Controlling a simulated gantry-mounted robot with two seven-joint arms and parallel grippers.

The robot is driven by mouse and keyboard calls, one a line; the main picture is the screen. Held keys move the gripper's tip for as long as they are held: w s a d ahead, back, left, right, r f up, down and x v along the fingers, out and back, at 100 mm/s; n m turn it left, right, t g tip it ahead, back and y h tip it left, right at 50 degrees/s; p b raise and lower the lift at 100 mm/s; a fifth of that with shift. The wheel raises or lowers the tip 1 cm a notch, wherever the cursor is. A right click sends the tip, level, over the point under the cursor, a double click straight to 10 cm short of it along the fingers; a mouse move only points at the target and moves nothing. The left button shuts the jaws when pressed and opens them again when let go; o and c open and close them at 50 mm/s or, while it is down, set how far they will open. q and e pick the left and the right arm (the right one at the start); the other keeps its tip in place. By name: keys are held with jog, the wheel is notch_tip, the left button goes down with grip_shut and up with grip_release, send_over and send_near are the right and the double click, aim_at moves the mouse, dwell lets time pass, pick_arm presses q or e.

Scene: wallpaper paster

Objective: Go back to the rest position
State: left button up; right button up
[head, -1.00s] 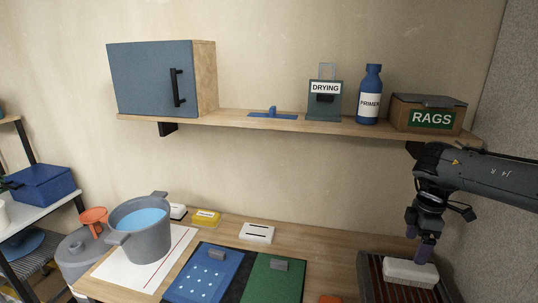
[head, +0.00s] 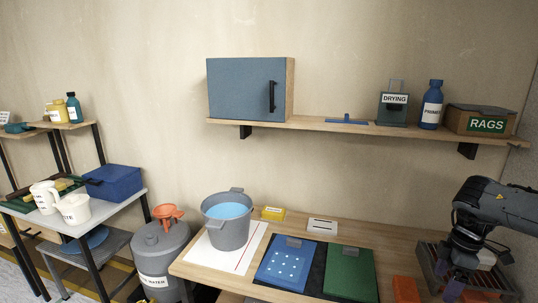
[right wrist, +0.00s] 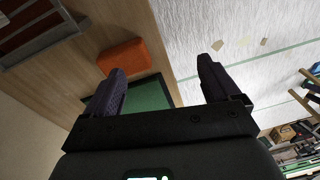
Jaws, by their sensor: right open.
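My right gripper (head: 456,284) is low at the right of the head view, in front of the dark slatted tray (head: 497,283). In the right wrist view its two fingers (right wrist: 164,68) are spread wide with nothing between them. An orange block (head: 405,290) lies on the bench left of the gripper. It also shows beyond one finger in the right wrist view (right wrist: 122,56). My left gripper is in neither view.
The wooden bench (head: 395,262) holds a grey pot (head: 228,236) of blue liquid, a blue board (head: 287,270) and a green board (head: 350,273). Above is a wall shelf (head: 310,124) with a cabinet (head: 240,90), bottle and rags box. A shelving rack with containers stands left.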

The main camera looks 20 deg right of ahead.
jog(key=s+a+f+m+y, duration=0.1)
jog(key=s+a+f+y, duration=0.15)
jog(key=s+f, duration=0.45)
jog(key=s+a+f+m+t+y+p, duration=0.15)
jog(key=s+a+f, duration=0.25)
jog(key=f, duration=0.6)
jog(key=s+a+f+y, duration=0.35)
jog(key=s+f, duration=0.25)
jog(key=f, duration=0.2)
jog(key=a+f+t, duration=0.2)
jog(key=a+f, duration=0.2)
jog(key=a, duration=0.7)
jog(key=a+f+t, duration=0.3)
jog(key=a, duration=0.8)
jog(key=w+a+r+m+t+h, duration=0.35)
jog(key=w+a+r, duration=0.3)
jog(key=a, duration=0.45)
jog(key=s+d+r+m+g+h+p, duration=0.1)
jog(key=s+d+r+g+h, duration=0.4)
jog(key=s+g, duration=0.3)
pick_arm(q)
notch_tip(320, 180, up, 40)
jog(key=p, duration=3.8)
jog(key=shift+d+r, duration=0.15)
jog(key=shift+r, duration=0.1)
pick_arm(e)
notch_tip(320, 180, up, 37)
jog(key=t, duration=0.1)
jog(key=shift+s+a+r, duration=0.15)
jog(key=shift+r, duration=0.05)
